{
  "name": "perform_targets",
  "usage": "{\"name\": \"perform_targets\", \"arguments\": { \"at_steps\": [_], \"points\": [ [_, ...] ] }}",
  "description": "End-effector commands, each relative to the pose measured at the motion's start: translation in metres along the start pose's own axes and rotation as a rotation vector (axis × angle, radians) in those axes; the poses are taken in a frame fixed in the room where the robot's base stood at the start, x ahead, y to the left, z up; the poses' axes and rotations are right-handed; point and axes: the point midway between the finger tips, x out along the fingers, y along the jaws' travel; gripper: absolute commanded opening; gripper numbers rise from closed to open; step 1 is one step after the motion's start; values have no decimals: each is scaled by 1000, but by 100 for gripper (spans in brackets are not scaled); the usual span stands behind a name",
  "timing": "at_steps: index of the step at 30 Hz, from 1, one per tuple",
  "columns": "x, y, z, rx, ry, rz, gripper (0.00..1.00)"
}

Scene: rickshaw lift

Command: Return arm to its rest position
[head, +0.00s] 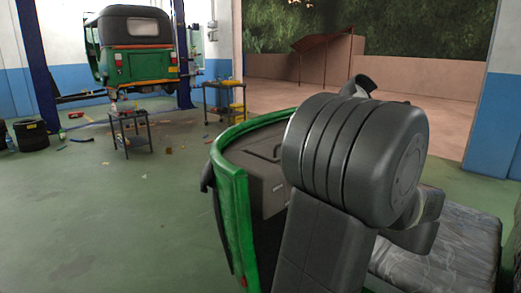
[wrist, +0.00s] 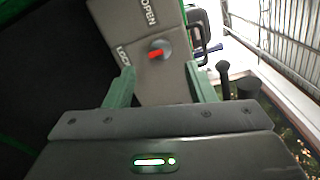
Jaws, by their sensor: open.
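My gripper (wrist: 160,70) shows in the wrist view with its two green fingers spread apart and nothing between them. Beyond the fingertips is a grey panel (wrist: 122,18) marked OPEN and LOCK, with a red-tipped round knob (wrist: 158,52). The gap between fingertips and panel is hard to judge. In the head view my dark grey arm (head: 340,160) is raised and bent in front of a green rickshaw body (head: 236,215). My gripper cannot be made out there. A grey case (head: 262,180) sits inside the green body, partly hidden by my arm.
A green rickshaw (head: 135,65) stands raised between blue lift posts (head: 38,70) at back left. Tyres (head: 31,135) lie at far left. The green floor (head: 110,220) at front left is mostly clear.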

Motion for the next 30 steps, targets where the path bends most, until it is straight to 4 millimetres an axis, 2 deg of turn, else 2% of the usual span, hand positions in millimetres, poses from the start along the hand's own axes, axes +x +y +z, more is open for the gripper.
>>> {"name": "perform_targets", "arguments": {
  "at_steps": [3,13,15,30],
  "points": [
    [22,1,1,-1,-4,0,50],
    [79,0,1,0,-4,0,50],
    [79,-6,1,41,1,-1,50],
    [78,-6,1,378,0,-1,50]
  ]
}}
